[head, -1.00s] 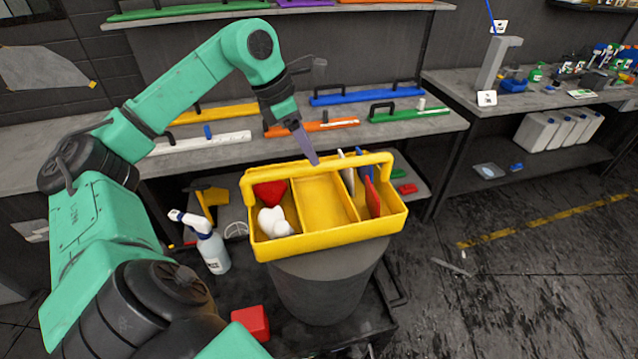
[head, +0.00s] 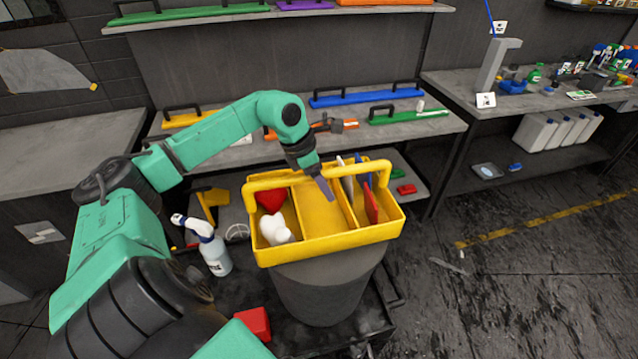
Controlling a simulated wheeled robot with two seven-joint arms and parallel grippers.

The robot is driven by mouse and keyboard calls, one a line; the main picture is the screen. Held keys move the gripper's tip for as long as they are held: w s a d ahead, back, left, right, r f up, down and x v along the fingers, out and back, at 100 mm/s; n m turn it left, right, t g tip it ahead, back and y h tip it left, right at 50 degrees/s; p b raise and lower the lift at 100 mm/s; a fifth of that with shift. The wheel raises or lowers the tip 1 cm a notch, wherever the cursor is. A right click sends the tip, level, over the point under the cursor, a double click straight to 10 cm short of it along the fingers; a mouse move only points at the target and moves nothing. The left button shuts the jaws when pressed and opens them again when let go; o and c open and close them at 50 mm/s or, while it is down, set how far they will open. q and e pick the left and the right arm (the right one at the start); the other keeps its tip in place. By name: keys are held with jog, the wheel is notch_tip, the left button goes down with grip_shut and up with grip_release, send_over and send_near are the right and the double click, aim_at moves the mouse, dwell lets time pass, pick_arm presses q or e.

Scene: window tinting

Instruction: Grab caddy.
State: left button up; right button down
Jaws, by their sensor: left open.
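The yellow caddy (head: 330,246) stands upright on a dark round bucket-like stand (head: 322,292). Its yellow handle (head: 266,182) runs across the top, and part of it is hidden behind my left gripper. The left compartment holds a red item (head: 270,199) and a white item (head: 275,230). The right part holds flat white, blue and red pieces (head: 370,203). My left gripper (head: 328,194) is open, pointing down over the caddy's middle, close to the handle. I cannot tell whether it touches the handle. My right gripper is not in view.
A spray bottle (head: 212,248) stands left of the bucket, and a red block (head: 254,322) lies in front of it. A shelf with coloured squeegee-like tools (head: 367,95) is behind. A side bench (head: 560,98) with bottles is at the right. The floor at right is mostly clear.

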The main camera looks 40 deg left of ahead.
pick_arm(q)
jog(key=shift+f, duration=0.2)
dwell(0.3)
grip_shut()
jog(key=shift+r, duration=0.1)
dwell(1.2)
